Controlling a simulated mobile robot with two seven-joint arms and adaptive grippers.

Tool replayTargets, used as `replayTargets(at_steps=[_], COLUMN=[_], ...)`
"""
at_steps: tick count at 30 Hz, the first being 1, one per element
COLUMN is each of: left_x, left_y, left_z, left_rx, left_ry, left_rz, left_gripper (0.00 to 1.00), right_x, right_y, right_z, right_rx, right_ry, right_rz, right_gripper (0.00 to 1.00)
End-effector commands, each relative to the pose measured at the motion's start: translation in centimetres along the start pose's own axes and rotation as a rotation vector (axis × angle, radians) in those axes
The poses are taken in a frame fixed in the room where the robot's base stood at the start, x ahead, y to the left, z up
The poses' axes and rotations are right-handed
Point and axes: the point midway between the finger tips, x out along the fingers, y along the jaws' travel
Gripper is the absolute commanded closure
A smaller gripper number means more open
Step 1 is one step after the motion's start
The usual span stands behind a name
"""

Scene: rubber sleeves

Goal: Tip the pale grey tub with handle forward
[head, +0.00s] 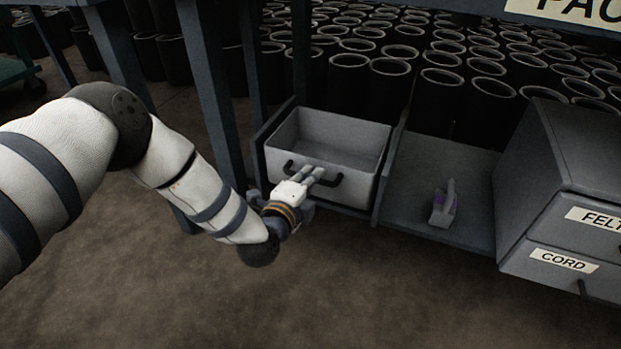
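The pale grey tub (357,146) sits in a dark open-fronted housing below the bench, in the middle of the head view. Its inside shows from above and looks empty. A dark bar handle (332,181) runs across its front face. My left gripper (313,173) is at this handle, its two pale fingers close together and overlapping the middle of the bar. I cannot tell whether the fingers are closed on the bar or only lie over it. My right gripper is not in view.
Further right is a grey drawer unit (555,232) labelled FELT and CORD. Many black sleeves (440,92) stand behind. The floor (370,290) in front is clear.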

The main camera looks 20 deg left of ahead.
Motion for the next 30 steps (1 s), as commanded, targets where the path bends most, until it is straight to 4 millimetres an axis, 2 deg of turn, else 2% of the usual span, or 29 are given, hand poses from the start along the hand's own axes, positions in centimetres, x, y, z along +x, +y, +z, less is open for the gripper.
replayTargets(at_steps=[20,26,30], left_x=[-0.1,-0.1,0.0], left_y=[0.7,1.6,2.9], left_z=[-0.1,-0.3,-0.3], left_rx=[0.001,0.003,0.002], left_ry=[0.003,0.006,0.007], left_rz=[-0.055,-0.119,-0.205], left_gripper=[1.00,1.00,1.00], right_x=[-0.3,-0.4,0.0], right_y=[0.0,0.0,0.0], right_z=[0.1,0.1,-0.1], right_rx=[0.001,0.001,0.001], right_ry=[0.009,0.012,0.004], right_rz=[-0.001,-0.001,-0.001], right_gripper=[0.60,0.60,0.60])
